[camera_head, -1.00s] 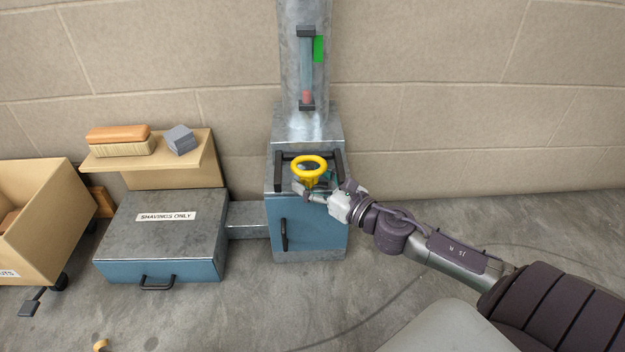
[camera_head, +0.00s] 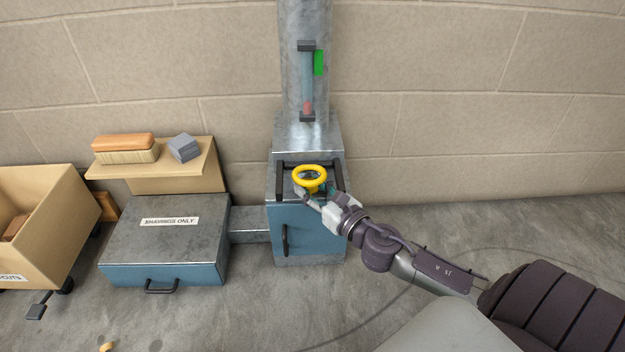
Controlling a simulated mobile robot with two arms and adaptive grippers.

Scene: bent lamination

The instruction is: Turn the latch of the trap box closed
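The trap box (camera_head: 312,237) is a blue-fronted metal cabinet at the foot of a vertical duct, with a black door handle (camera_head: 285,241). A yellow ring-shaped latch (camera_head: 309,180) sits at its top front, inside a black frame. My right gripper (camera_head: 311,194) reaches in from the right, with its fingers at the lower edge of the yellow ring. The fingers are small and partly hidden by the ring, so I cannot tell whether they are closed on it. My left gripper does not show.
A low metal box labelled "SHAVINGS ONLY" (camera_head: 165,240) stands to the left, joined to the trap box by a short duct. Above it a shelf (camera_head: 184,175) holds a brush (camera_head: 125,149) and a grey block (camera_head: 184,147). A wheeled bin (camera_head: 45,225) stands at far left.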

